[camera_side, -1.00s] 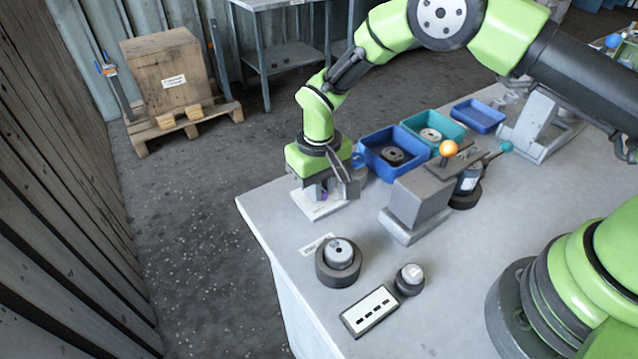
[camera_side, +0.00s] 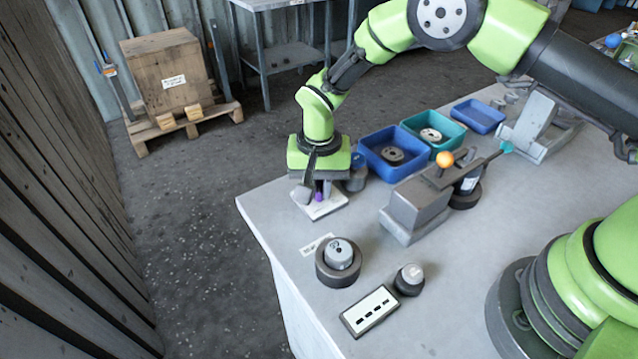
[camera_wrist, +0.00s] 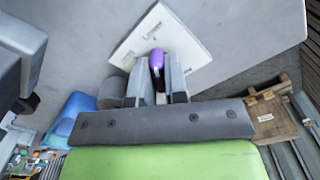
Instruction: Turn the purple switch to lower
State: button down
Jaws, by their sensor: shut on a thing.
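The purple switch (camera_wrist: 157,59) stands on a white plate (camera_wrist: 180,38) and sits between my two fingers in the wrist view. My gripper (camera_wrist: 156,85) is shut on the switch, with a finger on each side of it. In the side view a bit of the purple switch (camera_side: 319,196) shows below my gripper (camera_side: 318,190), over the white plate (camera_side: 328,207). The plate's small labels are too blurred to read, so I cannot tell which position the switch points to.
A grey block with an orange-knobbed lever (camera_side: 445,159) stands right of my gripper. Blue bins (camera_side: 368,162) and a teal bin (camera_side: 452,128) are behind. A round dial (camera_side: 340,256), a small knob (camera_side: 409,278) and a slotted plate (camera_side: 369,310) are in front. The table's left edge is close.

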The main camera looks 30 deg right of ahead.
aim_at(320, 184)
jog(key=c, duration=1.2)
grip_release()
jog(key=shift+c, duration=0.2)
jog(key=shift+r, duration=3)
jog(key=shift+r, duration=0.2)
jog(key=s+d+r+n+t+y, duration=0.1)
jog(key=s+d+r+t, duration=0.2)
jog(key=r, duration=0.7)
jog(key=s+d+r, duration=0.3)
jog(key=s+r, duration=0.2)
jog(key=r, duration=0.5)
jog(key=s+d+r+n+t, duration=0.1)
jog(key=s+d+t, duration=0.1)
jog(key=s, duration=0.5)
jog(key=s+d+r+n+t+y, duration=0.1)
jog(key=s+r+t, duration=0.1)
jog(key=s, duration=0.6)
jog(key=shift+d+r, duration=0.25)
jog(key=shift+d, duration=0.15)
